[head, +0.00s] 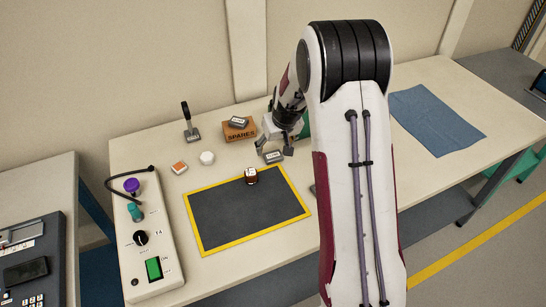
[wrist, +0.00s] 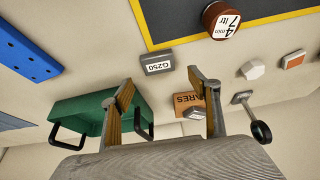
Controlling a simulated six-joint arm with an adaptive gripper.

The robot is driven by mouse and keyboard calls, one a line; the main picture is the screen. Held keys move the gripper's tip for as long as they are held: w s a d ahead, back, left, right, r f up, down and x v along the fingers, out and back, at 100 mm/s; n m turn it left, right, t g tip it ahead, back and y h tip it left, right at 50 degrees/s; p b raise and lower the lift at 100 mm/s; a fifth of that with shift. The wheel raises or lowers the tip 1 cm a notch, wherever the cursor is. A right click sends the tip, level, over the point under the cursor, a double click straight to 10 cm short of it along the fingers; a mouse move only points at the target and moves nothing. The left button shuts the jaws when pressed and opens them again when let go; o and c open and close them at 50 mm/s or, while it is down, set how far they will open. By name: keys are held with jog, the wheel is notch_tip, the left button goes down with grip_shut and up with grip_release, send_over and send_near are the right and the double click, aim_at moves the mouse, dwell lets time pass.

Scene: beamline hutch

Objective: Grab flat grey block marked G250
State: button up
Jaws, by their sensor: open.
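The flat grey block marked G250 (wrist: 157,64) lies on the bench with its white label up, just outside the yellow-edged dark mat. In the head view the block (head: 273,157) is beyond the mat's far edge, close to the gripper. My gripper (wrist: 160,84) is open and empty, its two fingers spread wide. In the wrist view the block shows beyond and between the fingertip lines, clear of both fingers. In the head view my gripper (head: 264,150) hangs over the block's area; the exact height gap is hard to tell.
The mat (head: 190,210) carries a brown labelled jar (head: 251,176). A SPARES box (head: 238,133) bears another grey block (head: 238,122). A white piece (head: 207,158), an orange-topped block (head: 179,168) and a black-handled tool (head: 190,125) stand left. A green bin (wrist: 75,110) is nearby.

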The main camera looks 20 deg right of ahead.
aim_at(273, 154)
jog(key=shift+x, duration=2.45)
jog(key=shift+s, duration=0.1)
jog(key=c, duration=1.2)
